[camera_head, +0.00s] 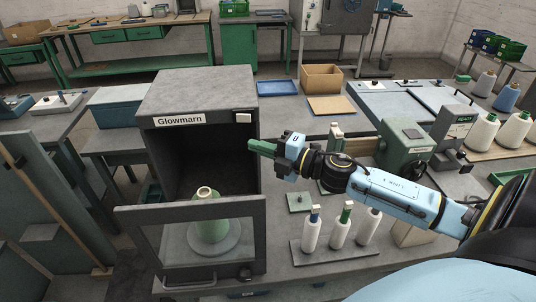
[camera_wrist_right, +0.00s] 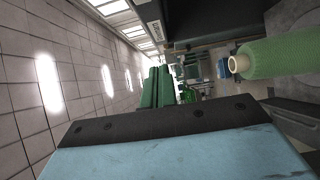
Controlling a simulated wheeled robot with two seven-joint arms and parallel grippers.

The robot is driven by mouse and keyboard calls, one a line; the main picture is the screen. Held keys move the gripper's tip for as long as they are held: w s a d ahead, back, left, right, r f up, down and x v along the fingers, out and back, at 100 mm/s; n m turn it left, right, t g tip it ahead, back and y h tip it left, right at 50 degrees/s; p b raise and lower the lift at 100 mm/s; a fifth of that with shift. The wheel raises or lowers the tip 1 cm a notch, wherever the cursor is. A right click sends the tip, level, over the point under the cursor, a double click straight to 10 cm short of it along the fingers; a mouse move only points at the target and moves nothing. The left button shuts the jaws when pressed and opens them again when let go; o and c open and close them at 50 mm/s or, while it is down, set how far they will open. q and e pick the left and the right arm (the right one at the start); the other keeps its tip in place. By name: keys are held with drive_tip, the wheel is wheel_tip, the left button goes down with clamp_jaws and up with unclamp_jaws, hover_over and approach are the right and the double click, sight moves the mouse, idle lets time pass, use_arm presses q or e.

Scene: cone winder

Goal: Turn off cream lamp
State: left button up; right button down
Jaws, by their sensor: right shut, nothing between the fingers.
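A dark grey cabinet labelled Glowmarn (camera_head: 165,85) stands on the bench left of centre. A small cream rocker or button (camera_head: 243,118) sits at the upper right of its front face. The cabinet's inside looks dark, and no glowing lamp shows. My right gripper (camera_head: 262,148) has green fingers, shut and empty, pointing left at the cabinet's right front edge, a little below the cream button. I cannot tell whether they touch the cabinet. In the right wrist view the shut fingers (camera_wrist_right: 157,88) show too. My left gripper is not in view.
A framed window panel (camera_head: 258,235) stands at the cabinet's front, with a green yarn cone (camera_head: 209,222) seen there. Several small bobbins (camera_head: 340,228) stand on a tray below my right arm. A green winder machine (camera_head: 402,145) is behind the arm.

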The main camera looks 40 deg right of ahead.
drive_tip(key=shift+s+d, duration=0.1)
drive_tip(key=shift+s, duration=1.4)
drive_tip(key=shift+r, duration=0.1)
